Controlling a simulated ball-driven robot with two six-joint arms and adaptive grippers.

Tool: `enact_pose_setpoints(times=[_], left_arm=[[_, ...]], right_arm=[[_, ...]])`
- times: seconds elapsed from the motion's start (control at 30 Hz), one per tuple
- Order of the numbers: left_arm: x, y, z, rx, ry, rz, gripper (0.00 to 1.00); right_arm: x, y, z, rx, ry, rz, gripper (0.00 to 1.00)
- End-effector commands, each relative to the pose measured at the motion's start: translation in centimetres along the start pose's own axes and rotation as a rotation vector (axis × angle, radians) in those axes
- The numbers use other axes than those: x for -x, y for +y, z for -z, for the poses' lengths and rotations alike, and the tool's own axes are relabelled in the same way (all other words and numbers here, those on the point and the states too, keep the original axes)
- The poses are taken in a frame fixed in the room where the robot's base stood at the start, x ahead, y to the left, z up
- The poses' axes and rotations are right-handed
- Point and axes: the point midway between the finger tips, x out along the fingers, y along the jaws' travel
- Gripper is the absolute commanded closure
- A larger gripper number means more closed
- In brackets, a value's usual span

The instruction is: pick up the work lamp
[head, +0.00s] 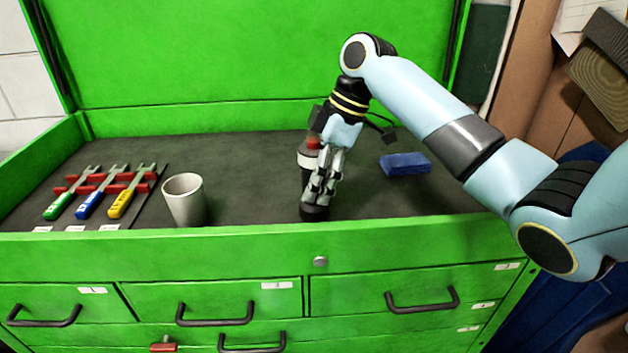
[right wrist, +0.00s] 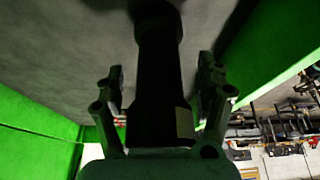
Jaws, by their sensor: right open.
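The work lamp (head: 315,213) is a dark, upright, roughly cylindrical thing on the dark mat, near the front edge of the green tool chest. Its lower end shows below my right gripper (head: 320,188); the rest is mostly hidden behind the fingers. My right gripper reaches down over it and is open. In the right wrist view the dark body of the lamp (right wrist: 160,70) runs between the two fingers of my right gripper (right wrist: 165,90). I cannot tell whether either finger touches it. My left gripper is not in view.
A bottle with a red cap (head: 306,161) stands close behind my gripper. A blue block (head: 405,164) lies to the right. A grey cup (head: 183,197) and several tools in a red rack (head: 104,182) are to the left. The chest's green front rim (head: 250,243) borders the mat.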

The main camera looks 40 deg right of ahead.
Motion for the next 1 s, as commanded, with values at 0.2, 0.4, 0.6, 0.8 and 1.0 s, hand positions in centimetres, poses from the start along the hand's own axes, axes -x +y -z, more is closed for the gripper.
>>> enact_pose_setpoints(times=[0.2, 0.4, 0.6, 0.8, 1.0], left_arm=[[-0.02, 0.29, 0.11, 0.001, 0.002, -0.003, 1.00], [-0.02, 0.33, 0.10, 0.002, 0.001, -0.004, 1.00], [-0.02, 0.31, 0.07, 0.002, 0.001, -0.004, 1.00], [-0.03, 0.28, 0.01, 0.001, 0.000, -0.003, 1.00], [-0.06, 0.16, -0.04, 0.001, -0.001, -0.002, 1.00]], right_arm=[[-0.10, 0.02, -0.02, 0.001, 0.000, -0.001, 0.28], [-0.07, 0.03, -0.02, 0.001, 0.000, -0.001, 0.54], [-0.07, 0.02, -0.01, 0.000, 0.000, -0.001, 0.81], [-0.04, 0.04, 0.02, 0.001, 0.000, -0.001, 0.97], [0.09, 0.06, 0.08, 0.001, 0.001, -0.002, 0.97]])
